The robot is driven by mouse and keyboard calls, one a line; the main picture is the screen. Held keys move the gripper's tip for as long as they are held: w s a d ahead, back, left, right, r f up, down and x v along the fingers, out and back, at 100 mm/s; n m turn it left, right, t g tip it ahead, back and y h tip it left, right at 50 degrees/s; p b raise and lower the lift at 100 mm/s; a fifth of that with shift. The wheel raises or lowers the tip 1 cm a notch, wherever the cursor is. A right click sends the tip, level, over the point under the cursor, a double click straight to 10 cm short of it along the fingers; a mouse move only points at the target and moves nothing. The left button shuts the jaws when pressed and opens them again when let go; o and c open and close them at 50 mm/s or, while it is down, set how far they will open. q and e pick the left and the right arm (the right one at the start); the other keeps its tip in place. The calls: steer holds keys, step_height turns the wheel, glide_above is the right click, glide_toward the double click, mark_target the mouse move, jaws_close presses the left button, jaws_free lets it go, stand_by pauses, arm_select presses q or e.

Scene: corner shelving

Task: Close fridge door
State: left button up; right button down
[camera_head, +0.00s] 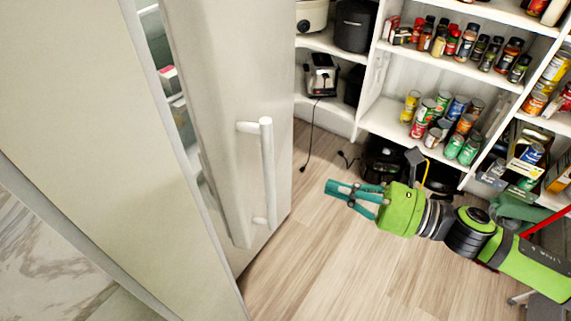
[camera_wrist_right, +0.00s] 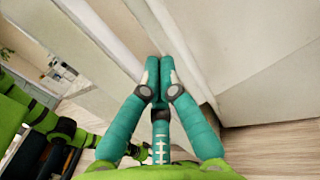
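The fridge door (camera_head: 225,100) is pale, with a vertical bar handle (camera_head: 267,175), and stands ajar in the head view. A dark gap on its left shows some of the fridge inside, with a pink item (camera_head: 168,78). My right gripper (camera_head: 330,188) is to the right of the handle, apart from it, over the floor. Its teal fingers point left toward the door. In the right wrist view my right gripper (camera_wrist_right: 155,68) has its fingertips together with nothing visible between them. Pale panels are ahead of it.
White corner shelves (camera_head: 400,75) with several cans and jars stand at the back right. A toaster (camera_head: 321,75) sits on a left shelf, with its cord (camera_head: 312,135) hanging to the floor. Wooden floor (camera_head: 340,270) is clear in front of the door.

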steer(key=p, duration=0.5)
glide_toward(267, 166)
steer(key=x, duration=0.5)
steer(key=shift+r, duration=0.15)
steer(key=shift+w+a, duration=0.3)
steer(key=shift+a, duration=0.3)
